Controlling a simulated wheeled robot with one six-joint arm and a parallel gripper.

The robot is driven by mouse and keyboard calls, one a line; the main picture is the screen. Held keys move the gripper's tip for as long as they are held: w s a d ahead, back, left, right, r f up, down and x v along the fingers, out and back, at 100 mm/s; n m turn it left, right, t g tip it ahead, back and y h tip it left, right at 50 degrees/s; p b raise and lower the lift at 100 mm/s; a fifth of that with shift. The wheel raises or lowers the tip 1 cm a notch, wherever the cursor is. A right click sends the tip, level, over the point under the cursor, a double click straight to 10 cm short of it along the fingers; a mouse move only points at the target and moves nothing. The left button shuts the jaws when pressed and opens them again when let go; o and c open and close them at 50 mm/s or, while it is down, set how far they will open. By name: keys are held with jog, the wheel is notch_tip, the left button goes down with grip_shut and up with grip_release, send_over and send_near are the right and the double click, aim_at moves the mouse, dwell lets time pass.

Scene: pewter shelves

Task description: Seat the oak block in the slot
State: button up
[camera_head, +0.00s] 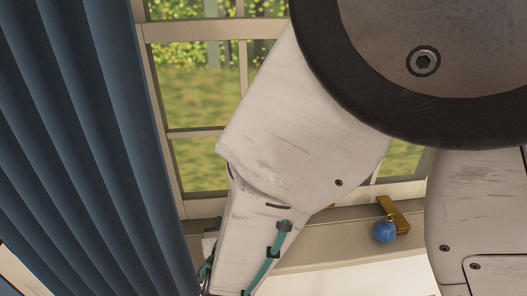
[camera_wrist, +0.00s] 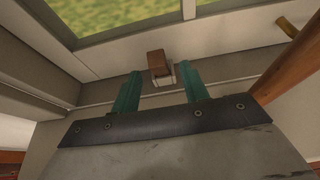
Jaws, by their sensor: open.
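In the wrist view, a small brown block (camera_wrist: 156,59), which looks like the oak block, stands near the window's lower frame. A pale, small holder-like piece (camera_wrist: 164,77) shows just below it, partly hidden; I cannot make out a slot or tell whether the block sits in it. My gripper (camera_wrist: 160,82) has its two teal fingers spread apart, with nothing held between them. The block is just beyond the fingertips, roughly centred between them. In the head view my arm covers this area, and I cannot make out the block.
In the head view, a blue ball (camera_head: 384,232) and a brass-coloured piece (camera_head: 396,215) are by the sill (camera_head: 340,240), right of my arm. A blue curtain (camera_head: 90,150) hangs at left. In the wrist view, a brown wooden bar (camera_wrist: 292,65) slants close on the right.

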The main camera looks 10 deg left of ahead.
jog(key=x, duration=0.3)
jog(key=shift+w, duration=0.1)
grip_shut()
